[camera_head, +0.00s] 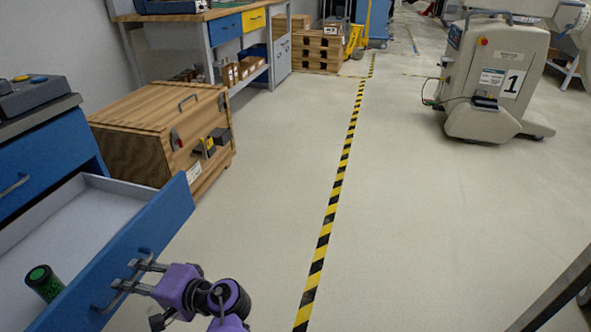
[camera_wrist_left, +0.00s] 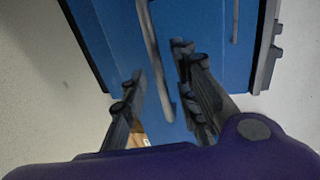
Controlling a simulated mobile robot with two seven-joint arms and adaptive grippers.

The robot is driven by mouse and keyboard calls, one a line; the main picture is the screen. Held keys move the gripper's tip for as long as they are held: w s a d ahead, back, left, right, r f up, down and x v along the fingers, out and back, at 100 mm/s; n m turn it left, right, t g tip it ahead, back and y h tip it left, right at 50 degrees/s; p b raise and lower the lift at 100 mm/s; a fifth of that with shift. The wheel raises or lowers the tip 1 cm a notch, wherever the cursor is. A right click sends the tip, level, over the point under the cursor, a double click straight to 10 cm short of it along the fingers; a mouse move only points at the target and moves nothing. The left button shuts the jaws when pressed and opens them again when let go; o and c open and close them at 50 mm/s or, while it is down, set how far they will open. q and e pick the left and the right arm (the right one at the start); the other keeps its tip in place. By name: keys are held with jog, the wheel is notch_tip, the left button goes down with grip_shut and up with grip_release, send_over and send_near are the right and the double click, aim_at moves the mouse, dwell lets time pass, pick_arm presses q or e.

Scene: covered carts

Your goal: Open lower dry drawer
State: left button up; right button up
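The lower drawer (camera_head: 150,237) of the blue cabinet at the left stands pulled out, with its pale inside showing. A dark cylinder with a green top (camera_head: 44,283) is inside it, near the front panel. My purple left gripper (camera_head: 133,276) is at the metal handle on the drawer's front. In the left wrist view, the handle (camera_wrist_left: 153,60) runs between the two fingers (camera_wrist_left: 155,87), which stand apart with gaps on both sides. Whether a fingertip touches the handle is unclear. My right gripper is not in view.
A wooden crate (camera_head: 140,115) stands just beyond the drawer. Above the drawer is a closed blue drawer (camera_head: 45,165). A workbench (camera_head: 215,15) stands farther back. Open floor and a yellow-black tape line (camera_head: 335,190) lie to the right. A white machine (camera_head: 495,80) stands at the far right.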

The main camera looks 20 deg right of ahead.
pick_arm(q)
jog(key=v, duration=1)
jog(key=shift+f, duration=0.1)
